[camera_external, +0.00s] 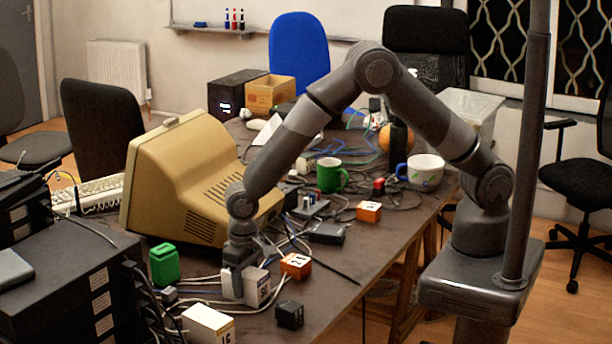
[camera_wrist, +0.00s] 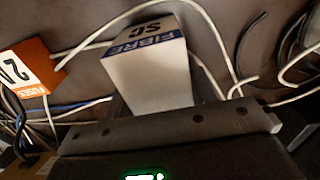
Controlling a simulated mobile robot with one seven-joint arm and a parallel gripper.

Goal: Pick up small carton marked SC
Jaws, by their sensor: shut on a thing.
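The small white carton (camera_external: 256,284) stands near the front of the table among cables. In the wrist view the carton (camera_wrist: 150,80) shows a blue band reading FIBRE and the letters SC on its top. My gripper (camera_external: 238,281) points down over it, and its jaws are shut on the carton. In the wrist view the gripper (camera_wrist: 165,108) hides the carton's near lower part. I cannot tell whether its base touches the table.
An orange fuse carton (camera_external: 296,265) sits close on the right; it also shows in the wrist view (camera_wrist: 28,70). A black block (camera_external: 289,314), a white carton (camera_external: 208,324) and a green block (camera_external: 164,264) are nearby. A beige monitor (camera_external: 185,175) stands behind. Loose cables surround the carton.

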